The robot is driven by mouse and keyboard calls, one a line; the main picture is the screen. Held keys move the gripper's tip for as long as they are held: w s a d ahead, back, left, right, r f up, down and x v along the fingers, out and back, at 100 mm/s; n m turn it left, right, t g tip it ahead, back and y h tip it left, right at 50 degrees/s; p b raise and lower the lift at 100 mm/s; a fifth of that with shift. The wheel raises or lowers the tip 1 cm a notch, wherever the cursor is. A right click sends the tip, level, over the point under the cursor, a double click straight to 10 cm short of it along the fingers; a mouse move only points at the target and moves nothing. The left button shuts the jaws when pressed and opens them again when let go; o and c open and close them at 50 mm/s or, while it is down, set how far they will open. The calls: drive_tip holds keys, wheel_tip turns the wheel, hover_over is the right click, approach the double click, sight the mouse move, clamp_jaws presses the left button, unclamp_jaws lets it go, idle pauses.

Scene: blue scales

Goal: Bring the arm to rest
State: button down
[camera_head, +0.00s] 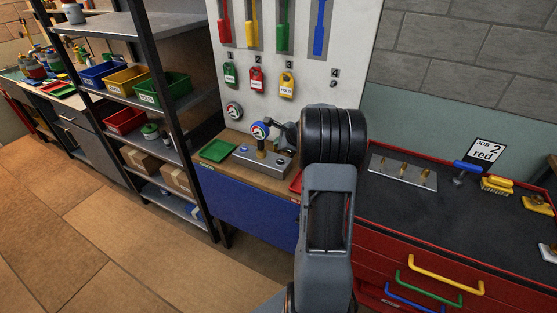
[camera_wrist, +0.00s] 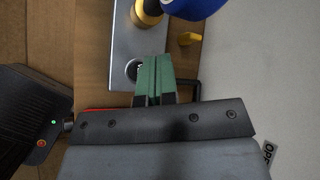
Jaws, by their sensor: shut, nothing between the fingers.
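My gripper (camera_wrist: 154,80) shows in the wrist view with its green fingers together and nothing between them. The fingers point over a grey metal block (camera_wrist: 123,40) on the wooden bench, near a dark round hole in it. I cannot tell how far above the block they are. In the head view my arm (camera_head: 325,215) rises in front of the bench, bent at a black joint. That joint hides most of my gripper there. The metal block (camera_head: 258,160) stands left of the joint, with a blue-rimmed gauge (camera_head: 260,130) upright on a brass fitting.
A pegboard (camera_head: 300,60) with colored tools and tags stands behind the bench. A green tray (camera_head: 217,150) lies left of the block. Right is a red tool cabinet (camera_head: 475,285) with a dark top and a brass-fitting plate (camera_head: 402,170). Shelves with bins (camera_head: 165,93) stand left; the floor there is clear.

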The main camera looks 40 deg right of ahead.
idle(0.3)
drive_tip(key=s+a+f+n, duration=0.1)
drive_tip(key=s+f+n+g, duration=0.1)
drive_tip(key=n, duration=0.1)
drive_tip(key=shift+s+a+f+y, duration=0.25)
drive_tip(key=shift+a+f+y, duration=0.05)
drive_tip(key=shift+a+y, duration=0.1)
drive_tip(key=s+a+r+n+g+h, duration=0.1)
drive_tip(key=s+a+r+n, duration=0.4)
drive_tip(key=s+a+n, duration=0.6)
drive_tip(key=s+a+r+n+g+h, duration=0.1)
drive_tip(key=s+a+r+n+g, duration=0.2)
drive_tip(key=s+a+n, duration=0.8)
wheel_tip(320, 180, up, 2)
drive_tip(key=a, duration=0.2)
drive_tip(key=shift+s+a, duration=0.15)
drive_tip(key=shift+a, duration=0.25)
drive_tip(key=shift+r, duration=0.1)
